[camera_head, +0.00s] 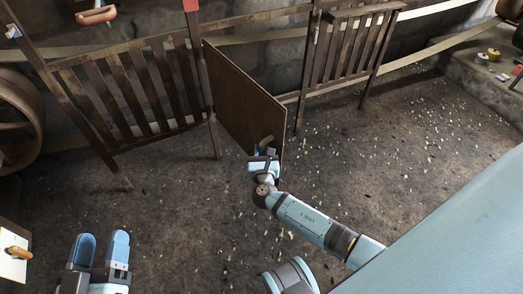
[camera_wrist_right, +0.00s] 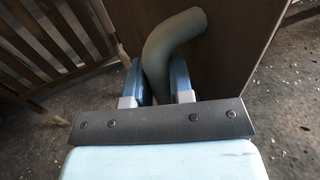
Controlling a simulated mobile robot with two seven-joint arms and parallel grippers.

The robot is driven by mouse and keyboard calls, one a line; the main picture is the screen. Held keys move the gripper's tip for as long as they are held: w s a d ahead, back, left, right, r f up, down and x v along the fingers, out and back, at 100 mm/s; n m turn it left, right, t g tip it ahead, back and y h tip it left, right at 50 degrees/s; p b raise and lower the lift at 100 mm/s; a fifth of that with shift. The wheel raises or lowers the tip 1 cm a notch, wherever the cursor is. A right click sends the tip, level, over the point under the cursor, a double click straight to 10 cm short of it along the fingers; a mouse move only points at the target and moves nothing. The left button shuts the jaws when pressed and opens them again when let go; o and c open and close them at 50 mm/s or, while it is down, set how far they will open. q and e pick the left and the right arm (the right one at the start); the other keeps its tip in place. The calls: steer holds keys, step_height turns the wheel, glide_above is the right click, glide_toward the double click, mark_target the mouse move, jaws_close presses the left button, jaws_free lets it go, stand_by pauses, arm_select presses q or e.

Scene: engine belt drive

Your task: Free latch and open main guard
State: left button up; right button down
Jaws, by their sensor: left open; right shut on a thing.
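The main guard appears to be the flat brown panel (camera_head: 238,92), swung out at an angle from the slatted fencing, with an opening to its right. It fills the upper right of the right wrist view (camera_wrist_right: 226,45). A curved grey-green handle (camera_wrist_right: 172,30) stands on the panel near its free edge. It also shows in the head view (camera_head: 266,142). My right gripper (camera_head: 262,157) is shut on this handle, one finger on each side. My left gripper (camera_head: 101,246) is open and empty at the lower left, away from the panel. I cannot clearly identify the latch.
Slatted fence sections stand left (camera_head: 122,95) and right (camera_head: 345,48) of the panel. A large wheel (camera_head: 18,120) and belts lie behind. An orange-handled item (camera_head: 17,252) is at the left edge. The littered floor (camera_head: 400,150) right of the panel is clear.

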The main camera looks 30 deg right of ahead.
arm_select(q)
steer(key=shift+r, duration=0.1)
arm_select(e)
steer(key=c, duration=1)
jaws_free()
steer(key=shift+c, duration=0.2)
arm_select(q)
steer(key=shift+s+a, duration=0.1)
